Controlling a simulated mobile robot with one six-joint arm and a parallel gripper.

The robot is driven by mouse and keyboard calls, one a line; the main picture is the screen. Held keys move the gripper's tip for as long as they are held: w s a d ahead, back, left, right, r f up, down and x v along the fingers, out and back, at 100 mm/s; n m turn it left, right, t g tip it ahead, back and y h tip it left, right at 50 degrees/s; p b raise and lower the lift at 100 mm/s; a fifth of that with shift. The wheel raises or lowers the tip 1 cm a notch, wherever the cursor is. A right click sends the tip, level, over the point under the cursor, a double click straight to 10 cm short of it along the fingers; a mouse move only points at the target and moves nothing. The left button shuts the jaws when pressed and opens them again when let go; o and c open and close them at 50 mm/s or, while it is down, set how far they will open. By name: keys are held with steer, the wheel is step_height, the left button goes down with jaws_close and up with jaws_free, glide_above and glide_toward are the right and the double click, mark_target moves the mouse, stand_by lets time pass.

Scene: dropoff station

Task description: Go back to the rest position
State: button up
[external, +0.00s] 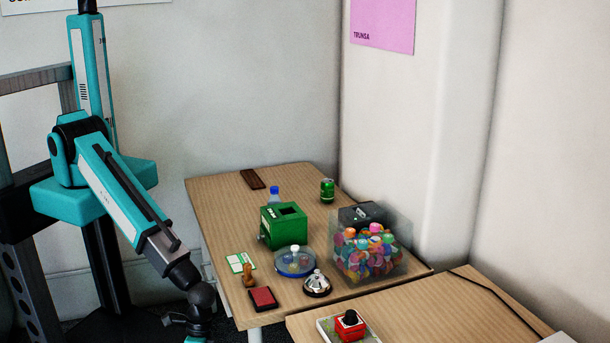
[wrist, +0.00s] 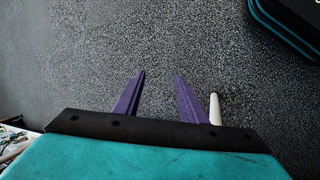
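My gripper (wrist: 158,84) shows in the wrist view with two purple fingers spread apart and nothing between them. It points down over the dark speckled floor (wrist: 190,35). In the external view my teal arm hangs down at the left of the table, and its lower end runs out of the bottom of the picture, so the fingers are hidden there. The arm's lower end is beside the table's near left edge, apart from the things on it.
The wooden table (external: 222,193) holds a green box (external: 283,226), a blue round dish (external: 294,263), a bell (external: 317,284), a stamp (external: 248,276), a red pad (external: 263,299) and a clear bin of colourful items (external: 369,255). A second table (external: 440,310) bears a red button box (external: 350,327).

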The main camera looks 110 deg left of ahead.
steer(key=s+a+m+g+y+p, duration=0.1)
steer(key=s+a+m+g+y, duration=0.1)
steer(key=s+a, duration=0.8)
steer(key=s+a+m+g+y+p, duration=0.1)
steer(key=s+a+m+g+y, duration=0.1)
steer(key=s+a, duration=0.8)
steer(key=s+g+y, duration=0.1)
steer(key=s+g, duration=0.1)
steer(key=s, duration=0.2)
steer(key=shift+s+f+m+p, duration=0.2)
steer(key=shift+f+m+p, duration=0.15)
steer(key=shift+f+m, duration=0.05)
